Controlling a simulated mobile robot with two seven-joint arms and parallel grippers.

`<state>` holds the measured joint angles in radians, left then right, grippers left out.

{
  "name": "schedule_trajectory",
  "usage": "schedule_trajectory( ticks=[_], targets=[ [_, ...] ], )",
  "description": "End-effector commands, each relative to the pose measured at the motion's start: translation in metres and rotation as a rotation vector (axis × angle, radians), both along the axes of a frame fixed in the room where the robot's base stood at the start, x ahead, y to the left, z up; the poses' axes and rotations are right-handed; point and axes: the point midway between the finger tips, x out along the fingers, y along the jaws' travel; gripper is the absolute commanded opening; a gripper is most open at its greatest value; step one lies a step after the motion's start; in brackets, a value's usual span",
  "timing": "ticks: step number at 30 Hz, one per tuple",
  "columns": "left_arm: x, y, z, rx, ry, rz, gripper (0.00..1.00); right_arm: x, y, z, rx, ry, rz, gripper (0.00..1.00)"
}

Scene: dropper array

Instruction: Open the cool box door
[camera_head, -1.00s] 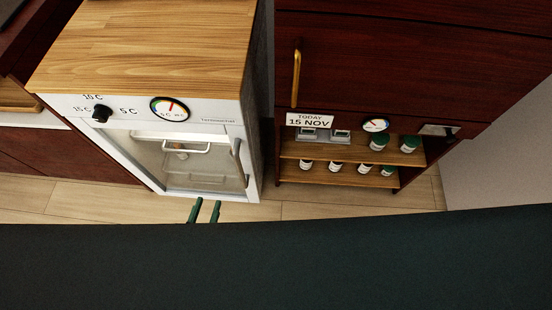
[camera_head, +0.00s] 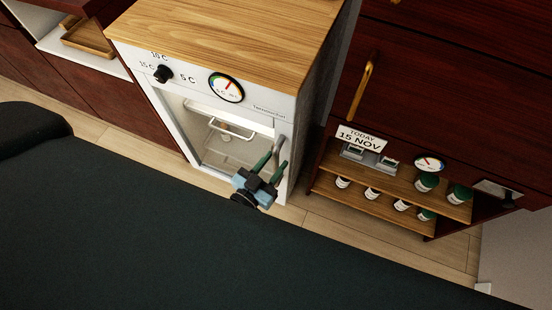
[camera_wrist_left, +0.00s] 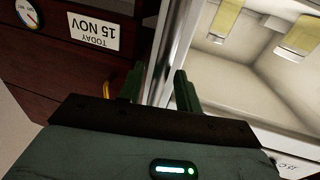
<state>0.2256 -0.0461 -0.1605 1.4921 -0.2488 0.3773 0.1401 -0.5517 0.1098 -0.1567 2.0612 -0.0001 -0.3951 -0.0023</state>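The white cool box (camera_head: 185,145) stands under a wooden top, with a dial and a round gauge on its front. Its front door is see-through, and pale shelves show behind it. The door looks shut, though a small gap would be hard to see. A grey upright handle (camera_head: 281,141) is on the door's right side. My left gripper (camera_head: 270,166) is at the handle's lower part, its green fingers apart. In the left wrist view, the fingers (camera_wrist_left: 160,88) stand either side of a pale upright strip; I cannot tell whether they touch it. My right gripper is out of view.
A dark red cabinet with a brass handle (camera_head: 363,86) stands to the right. Its open shelves hold several green-capped bottles and a date sign (camera_head: 360,138). A wooden tray (camera_head: 89,38) lies at the left. Wooden floor shows in front.

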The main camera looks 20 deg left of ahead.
Motion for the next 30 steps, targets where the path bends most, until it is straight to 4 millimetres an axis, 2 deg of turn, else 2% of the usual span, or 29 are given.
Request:
schedule_trajectory(
  ticks=[6,14,22,30],
  targets=[
    [0.0140,-0.0030,0.0000,0.000,0.000,0.000,0.34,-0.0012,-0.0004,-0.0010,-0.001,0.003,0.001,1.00],
    [0.0145,-0.0031,-0.0002,0.000,0.001,0.000,0.34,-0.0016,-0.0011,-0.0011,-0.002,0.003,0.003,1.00],
    [0.0143,-0.0030,-0.0002,0.000,0.001,0.000,0.00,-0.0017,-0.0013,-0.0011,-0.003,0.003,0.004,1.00],
    [0.0141,-0.0030,-0.0002,0.000,0.001,0.000,0.00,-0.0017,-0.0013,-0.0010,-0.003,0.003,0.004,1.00]
  ],
)
